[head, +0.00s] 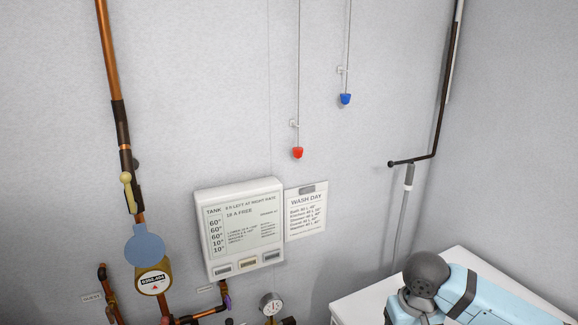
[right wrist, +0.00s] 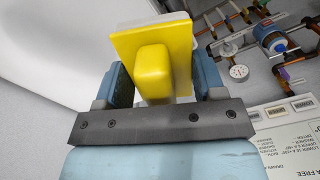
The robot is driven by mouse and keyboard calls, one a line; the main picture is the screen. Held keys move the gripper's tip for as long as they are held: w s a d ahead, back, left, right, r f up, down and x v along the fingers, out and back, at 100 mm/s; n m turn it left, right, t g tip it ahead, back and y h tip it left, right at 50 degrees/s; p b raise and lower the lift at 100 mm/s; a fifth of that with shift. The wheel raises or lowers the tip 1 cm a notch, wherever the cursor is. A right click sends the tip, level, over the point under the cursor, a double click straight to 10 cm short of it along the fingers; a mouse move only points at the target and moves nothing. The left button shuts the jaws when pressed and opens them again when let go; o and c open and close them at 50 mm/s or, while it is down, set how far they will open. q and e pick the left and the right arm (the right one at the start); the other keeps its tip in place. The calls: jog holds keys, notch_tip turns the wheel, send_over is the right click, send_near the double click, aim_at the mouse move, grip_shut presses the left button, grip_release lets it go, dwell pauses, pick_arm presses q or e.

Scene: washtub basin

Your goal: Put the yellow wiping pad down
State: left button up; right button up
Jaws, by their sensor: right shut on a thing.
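The yellow wiping pad (right wrist: 181,42) shows in the right wrist view, a flat square plate with a raised block-shaped grip. My right gripper (right wrist: 161,78) is shut on that grip, one blue finger on each side. A pale layer shows along the pad's far edge. The pad is not visible in the head view, where only part of my right arm shows at the lower right. What lies under the pad cannot be told. My left gripper is in neither view.
A white-topped unit (head: 350,307) stands at the lower right. The wall carries a tank panel (head: 242,229), a wash day notice (head: 306,212), copper pipes (head: 110,60), and red (head: 297,153) and blue (head: 345,99) pulls. A gauge (right wrist: 239,73) shows beside the gripper.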

jog(key=shift+s+a, duration=0.2)
jog(key=shift+s, duration=0.05)
jog(key=w+d+b, duration=0.8)
jog(key=w+d, duration=0.2)
jog(key=d, duration=0.2)
jog(key=f, duration=1.5)
jog(key=shift+w+p, duration=0.2)
jog(key=shift+p, duration=0.1)
jog(key=shift+f, duration=0.5)
notch_tip(320, 180, down, 4)
jog(key=shift+r, duration=0.1)
